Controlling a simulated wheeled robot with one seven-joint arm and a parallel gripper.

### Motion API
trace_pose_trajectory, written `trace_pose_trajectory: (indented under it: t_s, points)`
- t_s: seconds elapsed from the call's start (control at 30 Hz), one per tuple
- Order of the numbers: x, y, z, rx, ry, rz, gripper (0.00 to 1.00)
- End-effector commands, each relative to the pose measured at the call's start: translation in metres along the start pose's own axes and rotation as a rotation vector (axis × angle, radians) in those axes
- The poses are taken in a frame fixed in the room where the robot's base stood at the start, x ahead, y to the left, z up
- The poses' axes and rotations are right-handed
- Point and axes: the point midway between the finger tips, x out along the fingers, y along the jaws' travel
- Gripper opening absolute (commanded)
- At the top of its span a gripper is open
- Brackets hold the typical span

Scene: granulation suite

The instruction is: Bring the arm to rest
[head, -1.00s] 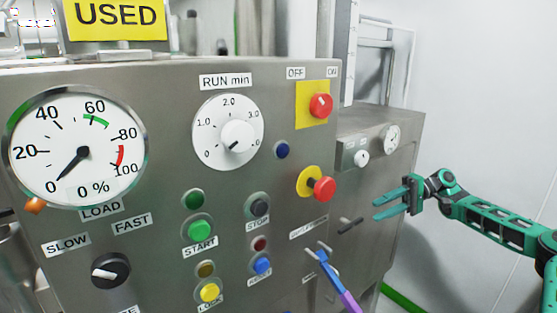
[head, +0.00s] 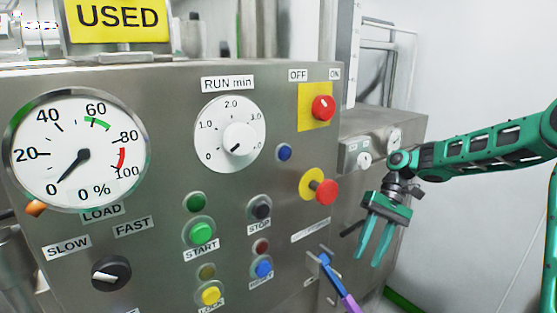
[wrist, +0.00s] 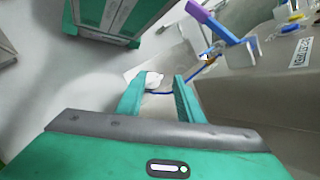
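My gripper (head: 374,243) is in the right part of the head view, in front of the right side of the steel control panel (head: 150,150). Its two green fingers point down, stand apart and hold nothing. In the wrist view the fingers (wrist: 160,95) are also apart, with a gap between them. My green arm reaches in from the right edge of the head view.
A blue-and-purple handled tool (head: 335,280) hangs at the panel's lower right, left of my gripper; it also shows in the wrist view (wrist: 215,25). A red mushroom button (head: 326,191) and a red switch (head: 322,108) stick out nearby. White wall lies right.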

Motion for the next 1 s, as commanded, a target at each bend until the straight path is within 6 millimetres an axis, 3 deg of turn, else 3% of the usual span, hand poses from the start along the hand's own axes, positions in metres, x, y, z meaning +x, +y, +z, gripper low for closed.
trace_pose_trajectory:
  t_s: [0.47, 0.8, 1.0]
  points:
    - [0.004, 0.056, 0.096, 0.277, 0.18, 0.265, 0.34]
    - [-0.002, 0.098, 0.185, 0.44, 0.374, 0.349, 0.34]
    - [0.007, 0.121, 0.239, 0.515, 0.49, 0.356, 0.34]
